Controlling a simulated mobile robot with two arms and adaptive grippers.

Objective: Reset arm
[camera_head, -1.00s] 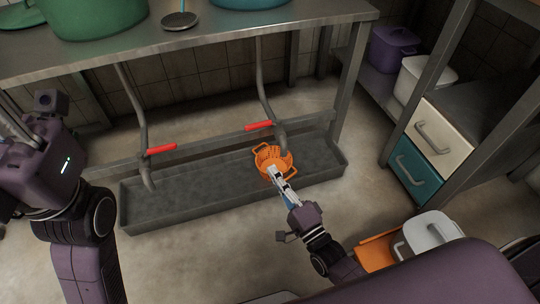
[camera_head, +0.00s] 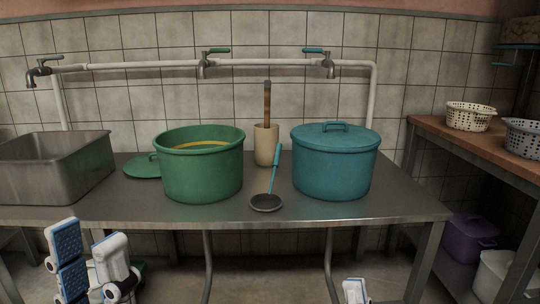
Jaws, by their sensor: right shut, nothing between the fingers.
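My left gripper (camera_head: 91,262) is at the lower left, in front of the steel table (camera_head: 330,212). Its two white fingers with blue pads stand apart, with nothing seen between them. My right gripper (camera_head: 355,290) shows only as white fingertips at the bottom edge, right of centre, below the table's front edge. It is shut and holds nothing that I can see. The rest of the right gripper and arm is out of view.
On the table stand a steel basin (camera_head: 50,165), a green pot (camera_head: 202,172), a ladle (camera_head: 266,202), a beige container (camera_head: 266,146) and a lidded blue pot (camera_head: 333,168). Taps run along the tiled wall. A side shelf at right holds baskets (camera_head: 469,117). Space before the table looks clear.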

